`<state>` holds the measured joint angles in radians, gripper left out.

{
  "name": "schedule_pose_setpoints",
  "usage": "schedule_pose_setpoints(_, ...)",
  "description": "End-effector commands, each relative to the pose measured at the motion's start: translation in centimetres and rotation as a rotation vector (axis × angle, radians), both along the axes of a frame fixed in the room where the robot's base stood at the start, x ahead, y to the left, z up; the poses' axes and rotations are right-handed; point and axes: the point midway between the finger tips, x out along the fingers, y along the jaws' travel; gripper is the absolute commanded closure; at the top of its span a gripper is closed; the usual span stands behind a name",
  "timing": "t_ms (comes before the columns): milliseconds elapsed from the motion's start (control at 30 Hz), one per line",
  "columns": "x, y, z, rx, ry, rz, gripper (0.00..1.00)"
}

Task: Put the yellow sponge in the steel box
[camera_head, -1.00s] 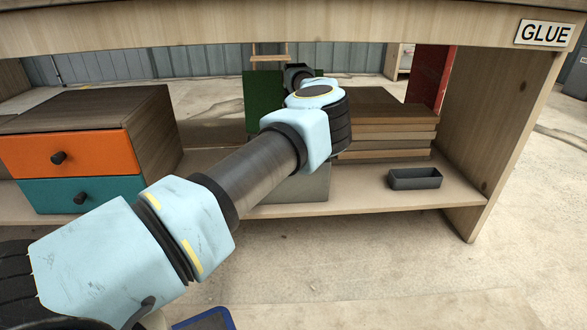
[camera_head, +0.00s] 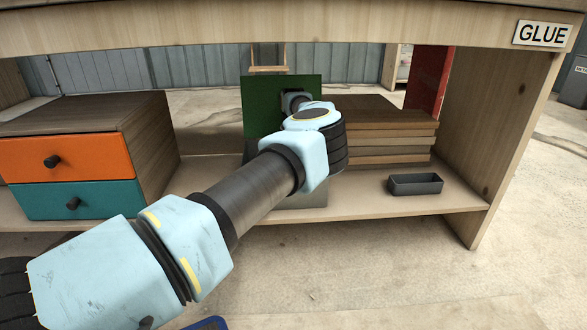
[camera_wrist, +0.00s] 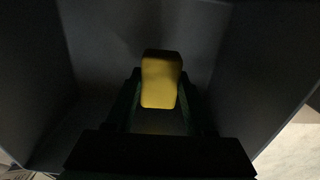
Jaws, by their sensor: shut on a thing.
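The yellow sponge (camera_wrist: 160,85) is between the fingers of my gripper (camera_wrist: 160,76) in the wrist view, held upright. Dark grey walls stand on both sides and behind it, so the sponge is within or just over the opening of the steel box (camera_wrist: 240,75). Whether it touches the box floor is too dark to tell. In the head view, a grey part of the box (camera_head: 308,197) shows on the low shelf, mostly hidden behind my arm. My gripper and the sponge are hidden there too.
A drawer unit with orange and teal fronts (camera_head: 70,160) stands at the left. Stacked boards (camera_head: 390,140) and a small dark tray (camera_head: 415,184) are to the right. The wooden tabletop (camera_head: 250,25) spans above.

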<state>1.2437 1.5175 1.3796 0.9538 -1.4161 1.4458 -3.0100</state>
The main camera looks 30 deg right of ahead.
Motion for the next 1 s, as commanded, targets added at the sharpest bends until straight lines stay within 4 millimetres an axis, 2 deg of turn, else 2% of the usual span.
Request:
schedule_pose_setpoints(133, 0.0, 0.0, -0.2, 0.000, 0.000, 0.000, 1.00)
schedule_pose_setpoints(167, 0.0, 0.0, -0.2, 0.000, 0.000, 0.000, 0.44)
schedule_pose_setpoints(400, 0.0, 0.0, -0.2, 0.000, 0.000, 0.000, 0.17)
schedule_pose_setpoints(767, 0.0, 0.0, 0.3, 0.000, 0.000, 0.000, 0.17)
schedule_pose_setpoints(1000, 0.0, 0.0, 3.5, -0.001, 0.000, 0.000, 0.17)
